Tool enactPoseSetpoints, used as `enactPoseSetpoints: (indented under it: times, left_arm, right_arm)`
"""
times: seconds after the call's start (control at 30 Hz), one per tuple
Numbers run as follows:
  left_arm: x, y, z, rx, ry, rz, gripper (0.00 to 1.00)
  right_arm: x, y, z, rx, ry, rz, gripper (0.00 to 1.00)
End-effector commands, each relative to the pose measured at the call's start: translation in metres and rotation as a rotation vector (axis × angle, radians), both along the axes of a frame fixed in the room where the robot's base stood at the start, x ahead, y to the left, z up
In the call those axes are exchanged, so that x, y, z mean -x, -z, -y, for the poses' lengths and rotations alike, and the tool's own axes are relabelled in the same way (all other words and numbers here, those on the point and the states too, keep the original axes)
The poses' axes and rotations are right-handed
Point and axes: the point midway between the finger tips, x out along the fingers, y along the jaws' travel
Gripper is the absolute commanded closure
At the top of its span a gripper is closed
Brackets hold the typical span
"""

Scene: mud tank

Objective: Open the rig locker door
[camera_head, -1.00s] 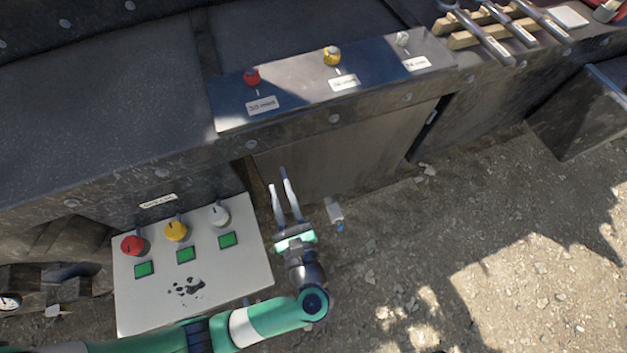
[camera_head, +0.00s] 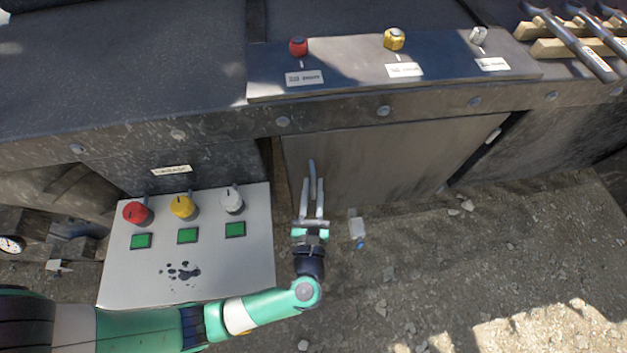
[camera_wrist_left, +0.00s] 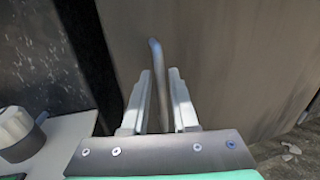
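The locker door (camera_head: 400,165) is a plain grey panel below the ledge. It stands flush in its frame and looks closed. A thin upright bar handle (camera_head: 311,168) is near its left edge; the handle also shows in the left wrist view (camera_wrist_left: 156,60). My left gripper (camera_head: 312,182) points at the door. Its two fingers are apart, one on each side of the handle, with the bar's top reaching beyond the fingertips. In the left wrist view the bar runs between the fingers (camera_wrist_left: 161,80), with narrow gaps. The bar's lower part is hidden. My right gripper is out of view.
A white panel (camera_head: 215,275) with red, yellow and white knobs and green squares lies left of my gripper. A ledge (camera_head: 350,75) with three labelled knobs juts above the door. A small white object (camera_head: 356,225) is right of the gripper. Gravel ground is free at right.

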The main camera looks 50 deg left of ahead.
Motion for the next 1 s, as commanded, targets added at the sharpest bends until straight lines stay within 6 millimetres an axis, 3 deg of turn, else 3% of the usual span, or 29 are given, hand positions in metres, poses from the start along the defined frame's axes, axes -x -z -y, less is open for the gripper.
enactPoseSetpoints:
  times: [0.13, 0.43, 0.6, 1.0]
  left_arm:
    - [-0.013, 0.001, -0.013, 0.000, -0.002, -0.001, 0.73]
    - [-0.016, 0.000, -0.016, -0.001, 0.001, -0.001, 0.73]
    - [-0.016, 0.000, -0.016, -0.001, 0.001, -0.001, 1.00]
    - [-0.016, 0.000, -0.015, -0.001, 0.001, -0.001, 1.00]
  right_arm:
    - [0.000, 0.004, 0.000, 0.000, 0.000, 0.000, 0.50]
    - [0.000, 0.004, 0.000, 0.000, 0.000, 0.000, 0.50]
    - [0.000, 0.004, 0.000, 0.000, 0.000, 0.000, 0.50]
    - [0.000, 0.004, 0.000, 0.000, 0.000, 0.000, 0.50]
